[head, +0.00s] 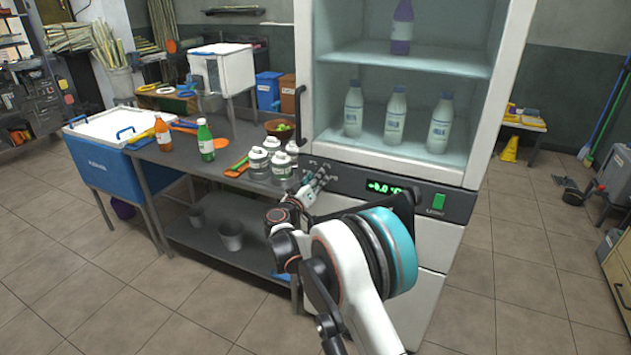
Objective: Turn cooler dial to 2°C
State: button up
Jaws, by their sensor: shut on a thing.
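The cooler (481,95) is a white cabinet with glass shelves and a dark control panel (458,206) below them. A green digital display (388,187) on the panel shows a reading in °C, too small to read surely and partly blocked by my arm. My gripper (321,177) is at the left part of the panel, with its fingers shut around the cooler dial. The dial itself is mostly hidden by the fingers. A green switch (438,202) is at the right of the panel.
White-capped jars (259,163), a green bottle (206,140) and an orange bottle (163,134) stand on the metal table (185,158) left of the cooler. Milk-white bottles (396,115) stand inside it. The tiled floor at right is mostly clear.

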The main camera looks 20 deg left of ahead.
jog(key=m, duration=0.6)
jog(key=shift+f+m, duration=0.1)
jog(key=shift+m, duration=0.2)
dwell(0.4)
jog(key=o, duration=1.1)
jog(key=s, duration=0.8)
jog(key=s+a, duration=0.1)
jog(key=s, duration=0.3)
